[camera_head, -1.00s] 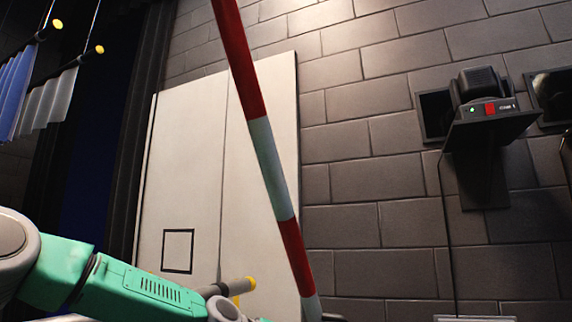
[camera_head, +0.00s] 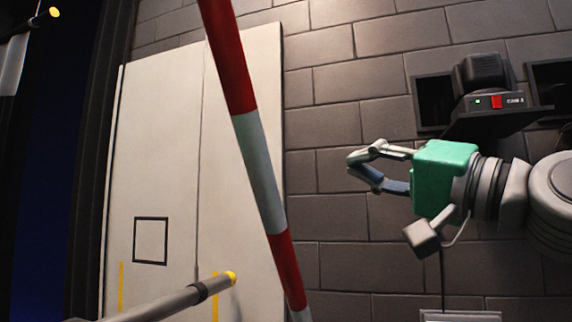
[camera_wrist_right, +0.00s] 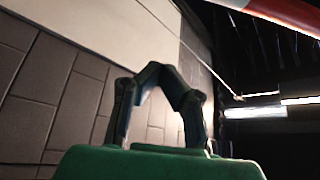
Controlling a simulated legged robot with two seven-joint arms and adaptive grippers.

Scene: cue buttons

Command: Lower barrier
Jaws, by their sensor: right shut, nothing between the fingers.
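The barrier is a red-and-white striped pole (camera_head: 258,165). It stands raised and steeply tilted, its top leaning left and leaving the top edge of the head view. Its lower end runs out at the bottom edge, so its pivot is hidden. A striped red-and-white piece (camera_wrist_right: 285,12) shows at the top right of the right wrist view. My right gripper (camera_head: 352,161) comes in from the right, to the right of the pole and apart from it in the picture. Its fingers are shut and empty; they also show in the wrist view (camera_wrist_right: 156,70). My left gripper is out of view.
A grey rail (camera_head: 178,303) with a yellow end crosses the lower left. Behind the pole are pale door panels (camera_head: 155,130) and a grey block wall (camera_head: 340,70). A dark device (camera_head: 487,90) with a red button sits on a wall shelf above my right arm.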

